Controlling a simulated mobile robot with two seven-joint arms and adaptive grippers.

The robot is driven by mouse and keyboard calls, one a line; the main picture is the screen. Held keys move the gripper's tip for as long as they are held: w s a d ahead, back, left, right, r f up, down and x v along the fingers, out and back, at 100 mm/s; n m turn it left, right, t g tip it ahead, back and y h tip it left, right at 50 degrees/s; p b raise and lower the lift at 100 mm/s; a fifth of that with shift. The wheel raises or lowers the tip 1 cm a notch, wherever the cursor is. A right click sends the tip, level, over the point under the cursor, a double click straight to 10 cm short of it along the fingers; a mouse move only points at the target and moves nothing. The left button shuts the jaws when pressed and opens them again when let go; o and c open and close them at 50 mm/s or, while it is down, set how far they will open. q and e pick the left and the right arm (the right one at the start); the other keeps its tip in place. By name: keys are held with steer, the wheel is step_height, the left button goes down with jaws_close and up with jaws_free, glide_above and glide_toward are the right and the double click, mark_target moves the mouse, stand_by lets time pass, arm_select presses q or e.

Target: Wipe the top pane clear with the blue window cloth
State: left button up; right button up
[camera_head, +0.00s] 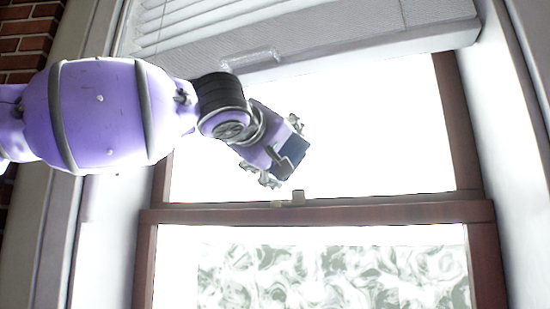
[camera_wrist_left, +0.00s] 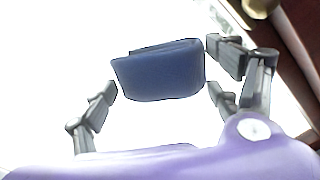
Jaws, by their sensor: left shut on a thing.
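My left gripper (camera_head: 283,162) is in front of the top pane (camera_head: 390,125), near its lower left part, and is shut on the blue cloth (camera_head: 293,157). In the left wrist view the folded blue cloth (camera_wrist_left: 160,75) sits between the fingers of my left gripper (camera_wrist_left: 162,84). The top pane is bright white, and no smears show on its visible part; my arm hides part of its left side. I cannot tell whether the cloth touches the glass. My right gripper is not in view.
A brown middle rail (camera_head: 400,212) with a small latch (camera_head: 298,197) runs below the top pane. The lower pane (camera_head: 330,275) has a swirly grey-green patch. A white blind (camera_head: 300,25) with a clear handle (camera_head: 250,59) hangs above. Brick (camera_head: 25,45) is at left.

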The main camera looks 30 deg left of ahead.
mark_target(300, 151)
arm_select(q)
steer(key=shift+w+d+b, duration=0.25)
steer(key=shift+d+b, duration=0.05)
steer(key=shift+d, duration=0.85)
steer(key=shift+w+d+f+b, duration=0.15)
steer(key=shift+d+b, duration=0.15)
steer(key=shift+d, duration=0.45)
steer(key=shift+w+d, duration=0.1)
steer(key=shift+d, duration=0.95)
steer(key=shift+b, duration=0.35)
steer(key=shift+a, duration=1.05)
steer(key=shift+s+a+p, duration=0.1)
steer(key=shift+s+a, duration=0.1)
steer(key=shift+a, duration=0.7)
steer(key=shift+s+a+p, duration=0.1)
steer(key=shift+s+a, duration=0.1)
steer(key=shift+a, duration=0.75)
steer(key=shift+s+a+p, duration=0.1)
steer(key=shift+s+a, duration=0.1)
steer(key=shift+a, duration=0.7)
steer(key=s+a+p, duration=0.1)
steer(key=a+p, duration=0.1)
steer(key=a, duration=0.5)
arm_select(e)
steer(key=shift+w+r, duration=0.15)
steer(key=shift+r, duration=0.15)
arm_select(q)
steer(key=shift+s, duration=0.15)
